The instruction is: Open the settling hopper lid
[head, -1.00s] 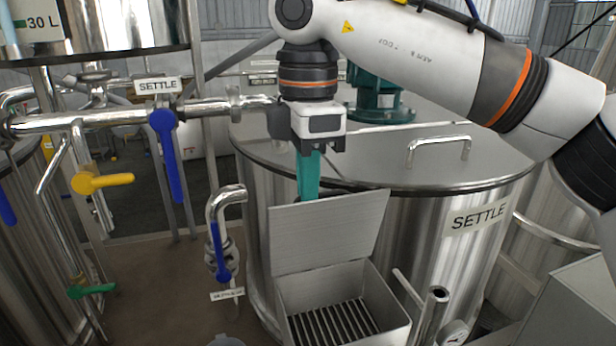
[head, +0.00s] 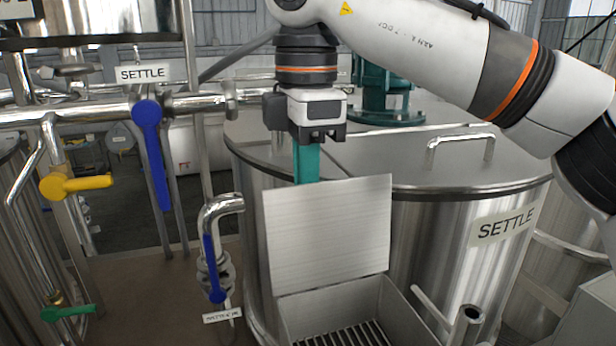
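The settling hopper's lid (head: 328,236) is a flat brushed-metal plate standing raised, nearly upright, at the back of the hopper (head: 411,325). The open hopper box shows a slatted grate (head: 345,336) inside. It stands at the front of the steel tank (head: 450,222) labelled SETTLE. My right gripper (head: 307,178) comes in from the right and points down behind the lid. Its teal fingers show above the lid's top edge, but their tips are hidden by the lid, so whether they are open or touch it cannot be told. My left gripper is out of view.
A blue-handled valve (head: 214,268) on a bent pipe stands just left of the hopper. Pipes with blue (head: 152,150), yellow (head: 76,185) and green (head: 68,312) handles fill the left. A metal tube (head: 466,325) rises right of the hopper. A handle (head: 459,152) sits on the tank top.

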